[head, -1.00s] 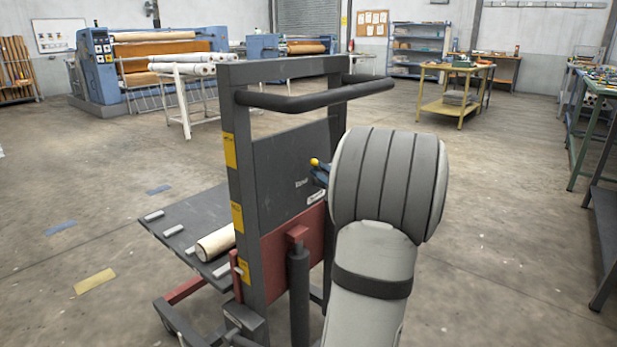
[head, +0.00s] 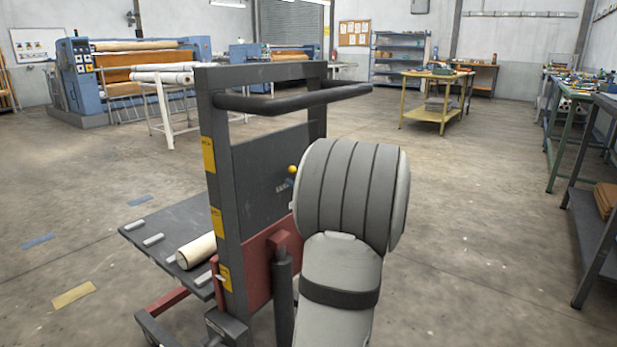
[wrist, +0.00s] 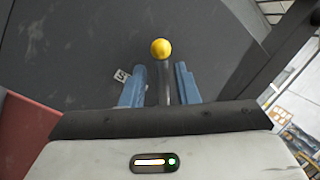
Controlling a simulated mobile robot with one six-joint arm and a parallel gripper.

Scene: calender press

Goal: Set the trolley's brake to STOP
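The trolley (head: 222,175) stands upright in the middle of the head view, with a dark back panel (head: 262,165) and a black push handle. The brake lever ends in a yellow ball knob (head: 292,169), in front of the panel. A small white label (wrist: 121,75) is beside the left finger, mostly hidden. My arm hides the lever's lower part in the head view.
A pale roll (head: 197,250) lies on the trolley's platform (head: 150,222). A yellow table (head: 428,112) stands behind, and a dark workbench (head: 600,215) is along the right. The floor between the trolley and the workbench is clear.

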